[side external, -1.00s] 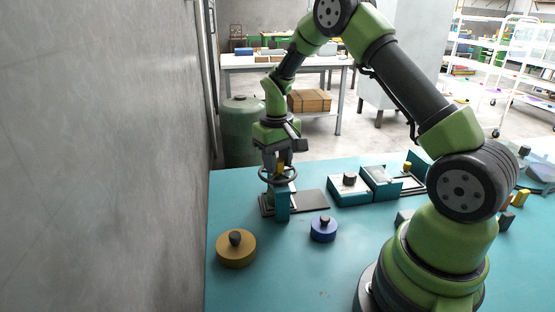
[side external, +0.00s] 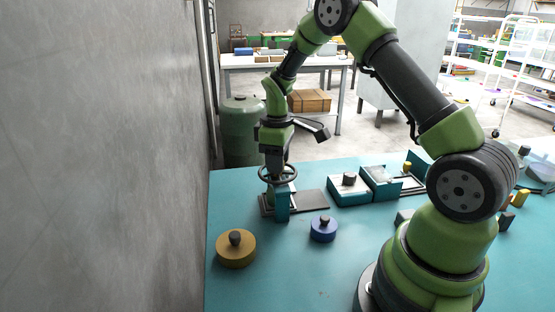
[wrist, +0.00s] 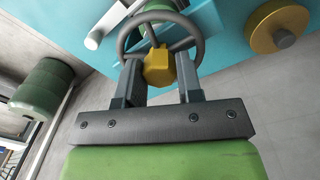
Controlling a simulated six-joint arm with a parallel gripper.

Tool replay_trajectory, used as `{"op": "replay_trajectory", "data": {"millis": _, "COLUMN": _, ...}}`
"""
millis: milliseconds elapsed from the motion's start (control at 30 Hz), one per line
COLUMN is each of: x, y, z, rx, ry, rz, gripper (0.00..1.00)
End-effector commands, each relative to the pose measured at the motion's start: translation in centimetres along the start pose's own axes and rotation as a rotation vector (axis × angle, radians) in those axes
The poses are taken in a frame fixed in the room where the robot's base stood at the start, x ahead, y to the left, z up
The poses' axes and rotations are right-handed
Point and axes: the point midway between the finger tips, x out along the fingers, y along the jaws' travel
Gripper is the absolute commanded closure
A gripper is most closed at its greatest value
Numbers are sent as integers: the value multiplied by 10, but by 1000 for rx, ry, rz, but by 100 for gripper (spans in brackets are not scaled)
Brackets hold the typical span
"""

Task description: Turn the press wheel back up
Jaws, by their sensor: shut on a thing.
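The press (side external: 282,203) is a teal frame on a dark base plate on the teal table, with a dark round wheel (side external: 265,176) on top. In the wrist view the wheel (wrist: 199,50) is a grey ring around a yellow hub (wrist: 158,68). My gripper (wrist: 160,70) points down over the wheel's middle, and its two fingers are shut on the yellow hub, one on each side. In the side view my gripper (side external: 277,168) hides the hub. The underside of the press is hidden in the wrist view.
A brass round block (side external: 236,250) with a dark knob and a blue round block (side external: 323,230) stand in front of the press. Teal boxes (side external: 350,190) stand to its right. A grey wall (side external: 110,150) is close on the left. The front of the table is clear.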

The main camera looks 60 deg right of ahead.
Motion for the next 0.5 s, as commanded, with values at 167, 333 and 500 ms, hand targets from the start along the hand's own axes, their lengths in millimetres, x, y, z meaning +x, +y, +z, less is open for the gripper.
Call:
{"op": "replay_trajectory", "data": {"millis": 167, "x": 0, "y": -1, "z": 1, "rx": -14, "ry": -3, "rz": -3, "gripper": 90}}
{"op": "replay_trajectory", "data": {"millis": 333, "x": 0, "y": -1, "z": 1, "rx": -15, "ry": -3, "rz": -3, "gripper": 90}}
{"op": "replay_trajectory", "data": {"millis": 500, "x": 0, "y": -1, "z": 1, "rx": -15, "ry": -3, "rz": -3, "gripper": 64}}
